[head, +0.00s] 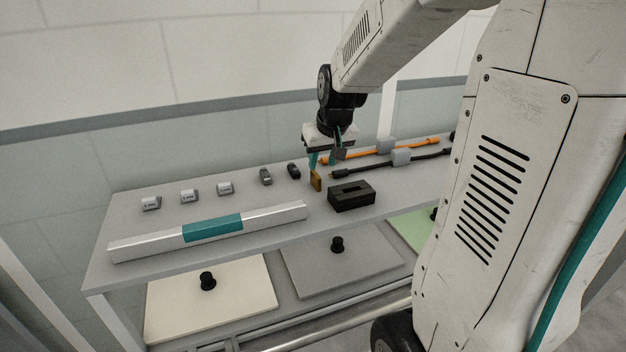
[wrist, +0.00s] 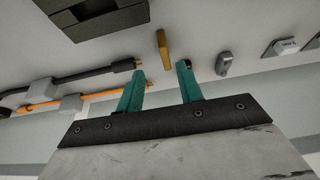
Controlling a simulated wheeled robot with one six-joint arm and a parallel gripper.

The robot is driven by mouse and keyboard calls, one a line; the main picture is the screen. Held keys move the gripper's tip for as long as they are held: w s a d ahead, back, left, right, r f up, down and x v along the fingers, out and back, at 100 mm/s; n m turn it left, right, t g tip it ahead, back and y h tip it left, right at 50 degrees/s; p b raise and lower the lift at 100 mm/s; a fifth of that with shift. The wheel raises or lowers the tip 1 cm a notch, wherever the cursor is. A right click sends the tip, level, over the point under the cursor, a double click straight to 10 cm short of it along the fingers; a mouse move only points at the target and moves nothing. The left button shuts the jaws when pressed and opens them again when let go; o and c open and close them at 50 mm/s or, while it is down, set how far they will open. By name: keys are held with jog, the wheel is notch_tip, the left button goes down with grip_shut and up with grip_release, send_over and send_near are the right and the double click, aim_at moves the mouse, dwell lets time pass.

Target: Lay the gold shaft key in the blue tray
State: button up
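The gold shaft key (head: 316,180) stands on the grey bench top, beside a black slotted block. It also shows in the wrist view (wrist: 162,48), just beyond the fingertips and roughly in line with the gap between them. My gripper (head: 322,162) has two teal fingers spread apart, with nothing between them. In the wrist view my gripper (wrist: 160,72) is open too, and the key looks apart from both fingers. I cannot make out a blue tray in either view.
The black slotted block (head: 351,197) is close to the key's right. Orange (head: 360,156) and black (head: 425,154) cables lie behind it. A silver bar with a teal middle (head: 212,228) lies front left.

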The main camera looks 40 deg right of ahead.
aim_at(316, 174)
jog(key=x, duration=0.6)
jog(key=shift+w+a+f, duration=0.3)
jog(key=shift+w+f, duration=0.05)
jog(key=shift+w, duration=0.05)
grip_shut()
